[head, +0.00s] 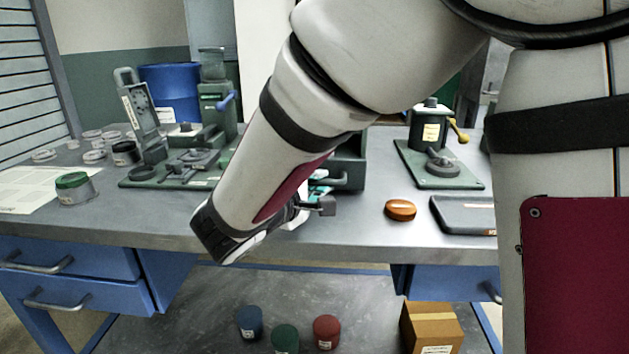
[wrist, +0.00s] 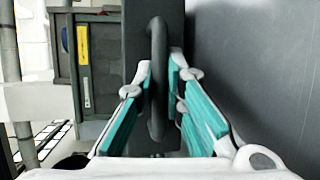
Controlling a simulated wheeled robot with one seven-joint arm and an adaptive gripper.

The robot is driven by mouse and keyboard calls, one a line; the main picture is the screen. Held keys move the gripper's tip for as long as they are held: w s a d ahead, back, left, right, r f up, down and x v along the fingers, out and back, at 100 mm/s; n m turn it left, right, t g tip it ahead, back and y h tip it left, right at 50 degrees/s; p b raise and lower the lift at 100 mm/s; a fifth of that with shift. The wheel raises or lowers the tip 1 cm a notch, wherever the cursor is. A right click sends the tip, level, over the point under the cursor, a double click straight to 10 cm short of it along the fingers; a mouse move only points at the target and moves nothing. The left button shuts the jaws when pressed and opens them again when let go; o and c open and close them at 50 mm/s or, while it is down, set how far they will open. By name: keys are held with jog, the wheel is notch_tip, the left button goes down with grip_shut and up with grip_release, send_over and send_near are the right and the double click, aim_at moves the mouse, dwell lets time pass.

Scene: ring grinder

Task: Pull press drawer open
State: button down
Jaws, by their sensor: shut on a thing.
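The press drawer is a dark grey-green box front (wrist: 140,30) with a dark curved bar handle (wrist: 157,85) across it in the wrist view. In the head view part of the press (head: 350,150) and the handle (head: 347,180) show just right of my forearm; the rest is hidden behind my arm. My gripper (wrist: 162,78) has its teal-padded fingers on both sides of the handle and is shut on it. In the head view only a bit of my gripper (head: 320,183) shows, at the handle. How far the drawer is out cannot be told.
A green machine (head: 180,165) and a green-lidded jar (head: 75,188) stand on the grey bench at left. An orange round object (head: 400,210), a dark tray (head: 462,216) and a grinder on a green base (head: 438,168) are at right. The bench front before the press is clear.

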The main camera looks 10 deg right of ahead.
jog(key=shift+s, duration=0.1)
jog(key=c, duration=1.7)
grip_release()
jog(key=shift+o, duration=0.2)
jog(key=v, duration=1.2)
